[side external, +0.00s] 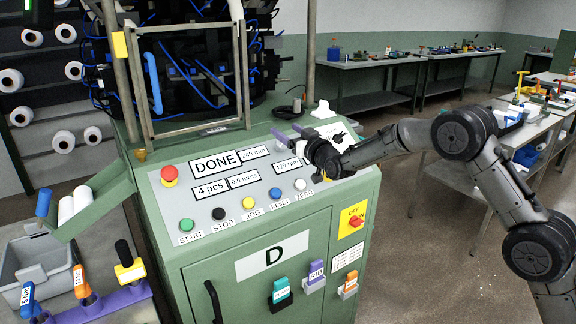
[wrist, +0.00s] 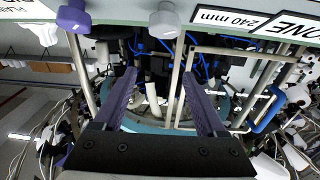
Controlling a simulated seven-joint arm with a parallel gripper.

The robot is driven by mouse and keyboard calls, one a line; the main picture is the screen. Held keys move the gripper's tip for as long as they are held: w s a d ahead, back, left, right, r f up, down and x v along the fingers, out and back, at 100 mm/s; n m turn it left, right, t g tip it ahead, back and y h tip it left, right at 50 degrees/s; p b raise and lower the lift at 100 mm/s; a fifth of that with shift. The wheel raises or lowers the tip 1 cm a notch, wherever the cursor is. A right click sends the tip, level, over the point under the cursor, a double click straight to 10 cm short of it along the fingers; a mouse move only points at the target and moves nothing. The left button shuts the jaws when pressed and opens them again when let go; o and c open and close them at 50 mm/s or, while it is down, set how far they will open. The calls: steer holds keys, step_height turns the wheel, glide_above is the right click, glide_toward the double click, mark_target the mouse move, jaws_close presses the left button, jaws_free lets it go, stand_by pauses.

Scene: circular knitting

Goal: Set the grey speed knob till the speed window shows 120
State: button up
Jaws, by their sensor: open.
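My gripper (side external: 291,134) is above the right part of the sloping control panel (side external: 205,215), its purple fingers (wrist: 194,100) apart and nothing between them. In the wrist view a grey knob (wrist: 165,20) stands out from the panel at the top, beyond the fingertips and not touched by them. In the side view I cannot make the grey knob out; my gripper covers that part of the panel. The speed window (side external: 287,166) is partly readable and seems to show 125 rpm.
A purple knob (wrist: 73,15) is left of the grey one in the wrist view. Other windows include DONE (side external: 214,163) and 240 mm (side external: 254,153). Coloured buttons run along the panel front, with a red stop button (side external: 169,175) at left. A metal frame (side external: 190,80) stands behind.

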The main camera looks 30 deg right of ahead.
steer(key=s, duration=0.6)
steer(key=shift+f, duration=0.15)
steer(key=shift+a, duration=0.1)
stand_by(0.3)
steer(key=s+r+t, duration=0.1)
steer(key=s+r, duration=0.1)
steer(key=r, duration=0.5)
steer(key=s+r+t, duration=0.1)
steer(key=s+r, duration=0.2)
steer(key=r, duration=0.3)
steer(key=s+d+r+g, duration=0.1)
steer(key=s+r, duration=0.7)
steer(key=s, duration=0.5)
steer(key=s+f+g, duration=0.7)
steer(key=s+f, duration=0.5)
steer(key=s, duration=0.4)
steer(key=s+f+g, duration=0.6)
steer(key=s+f, duration=0.6)
steer(key=s, duration=0.4)
steer(key=shift+s+n+g+y, duration=0.25)
steer(key=shift+n+g+y, duration=0.05)
steer(key=shift+g, duration=0.1)
